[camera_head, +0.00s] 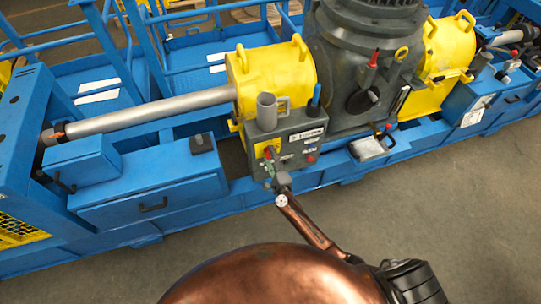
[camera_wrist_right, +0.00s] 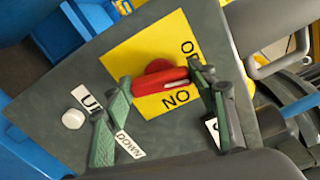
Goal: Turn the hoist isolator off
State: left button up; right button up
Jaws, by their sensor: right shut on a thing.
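The hoist isolator is a red rotary handle (camera_wrist_right: 158,77) on a yellow plate (camera_wrist_right: 137,52) on the face of a grey control box (camera_head: 312,137). In the wrist view the handle lies across the plate between my right gripper's fingertips (camera_wrist_right: 161,78), which are shut on its two ends. Letters show on the plate below and above the handle; the upper ones are partly hidden. In the head view my right gripper (camera_head: 274,183) is at the lower left of the box face, and the handle is small there. My left gripper is not in view.
A white button (camera_wrist_right: 73,118) and labels reading "UP" and "DOWN" (camera_wrist_right: 129,145) sit close to the fingers. A grey cup (camera_head: 266,110) and a blue-handled tool (camera_head: 315,98) are at the box top.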

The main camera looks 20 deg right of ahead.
jog(key=shift+a+n+p, duration=0.2)
jog(key=shift+n+p, duration=0.2)
jog(key=shift+n, duration=0.9)
jog(key=shift+f, duration=0.1)
jog(key=o, duration=1.2)
jog(key=shift+c, duration=0.2)
jog(key=shift+d, duration=0.1)
jog(key=s, duration=1.2)
jog(key=shift+d, duration=0.15)
